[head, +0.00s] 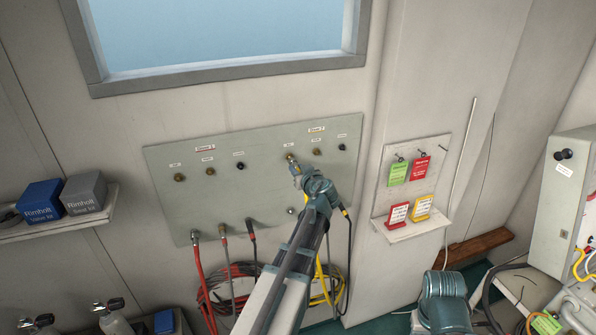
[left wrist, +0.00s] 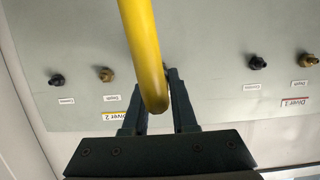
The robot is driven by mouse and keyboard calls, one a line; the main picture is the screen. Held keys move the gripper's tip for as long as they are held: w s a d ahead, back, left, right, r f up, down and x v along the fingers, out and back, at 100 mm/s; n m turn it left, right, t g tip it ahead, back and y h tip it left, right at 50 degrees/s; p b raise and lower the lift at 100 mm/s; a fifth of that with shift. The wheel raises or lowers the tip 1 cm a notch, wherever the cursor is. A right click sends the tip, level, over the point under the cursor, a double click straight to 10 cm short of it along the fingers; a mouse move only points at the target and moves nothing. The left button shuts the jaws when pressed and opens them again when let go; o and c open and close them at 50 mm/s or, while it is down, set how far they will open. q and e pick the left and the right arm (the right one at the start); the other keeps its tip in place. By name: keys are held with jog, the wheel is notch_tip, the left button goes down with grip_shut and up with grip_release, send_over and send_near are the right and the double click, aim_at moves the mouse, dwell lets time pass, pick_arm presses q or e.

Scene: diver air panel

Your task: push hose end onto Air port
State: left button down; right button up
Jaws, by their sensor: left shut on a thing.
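My left gripper (head: 294,170) is raised to the upper right of the grey panel (head: 265,195), just below the brass Air port (head: 290,157) of the Diver 2 group. In the left wrist view the gripper (left wrist: 160,95) is shut on the yellow hose (left wrist: 143,45), with its fingers either side of it. The hose covers the port behind it there, so I cannot tell whether the hose end touches it. The yellow hose (head: 322,283) also hangs below the panel, partly behind my arm. My right gripper is not in view.
Brass and black ports (head: 317,151) lie to the right of the Air port. The Diver 1 ports (head: 211,171) are to the left. Hoses, including a red one (head: 201,280), hang from the lower left of the panel. A tag board (head: 412,180) is at right.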

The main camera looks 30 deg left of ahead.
pick_arm(q)
jog(key=shift+w+a, duration=0.4)
jog(key=shift+a, duration=0.1)
dwell(0.4)
jog(key=shift+w+a+r, duration=0.1)
jog(key=shift+w+a, duration=0.1)
dwell(0.6)
jog(key=c, duration=1.2)
grip_release()
jog(key=o, duration=0.6)
jog(key=shift+a, duration=0.15)
jog(key=shift+s+d, duration=0.1)
jog(key=shift+d, duration=0.1)
jog(key=p+v, duration=0.3)
jog(key=v, duration=1)
jog(key=shift+s+d+r+p, duration=0.1)
jog(key=shift+s+d+p, duration=0.05)
jog(key=shift+d+p, duration=0.15)
